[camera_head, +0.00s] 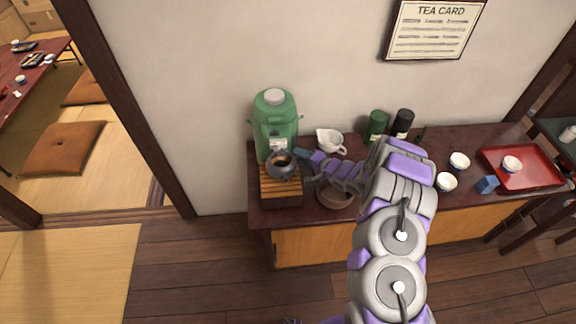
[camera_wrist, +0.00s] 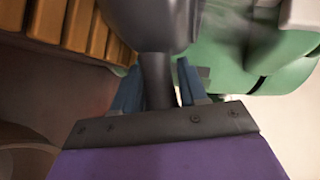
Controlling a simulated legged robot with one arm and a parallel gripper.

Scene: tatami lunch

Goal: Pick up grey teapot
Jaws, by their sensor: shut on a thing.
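The grey teapot (camera_head: 283,172) is dark and round, with an open top showing something brown inside. It is at the slatted wooden stand, in front of the green dispenser; I cannot tell if it rests on the slats or is just above them. My gripper (camera_head: 301,153) reaches it from the right. In the wrist view, the blue fingers of my gripper (camera_wrist: 158,88) are shut on the teapot's straight dark handle, one on each side. The teapot's body (camera_wrist: 150,18) shows beyond them, cut off by the top edge.
The green dispenser (camera_head: 275,110) stands behind the slatted stand (camera_head: 281,188). A white pitcher (camera_head: 329,140), a brown bowl (camera_head: 336,196), and green (camera_head: 376,126) and black (camera_head: 403,122) canisters are near my arm. Cups and a red tray (camera_head: 530,176) are at the right.

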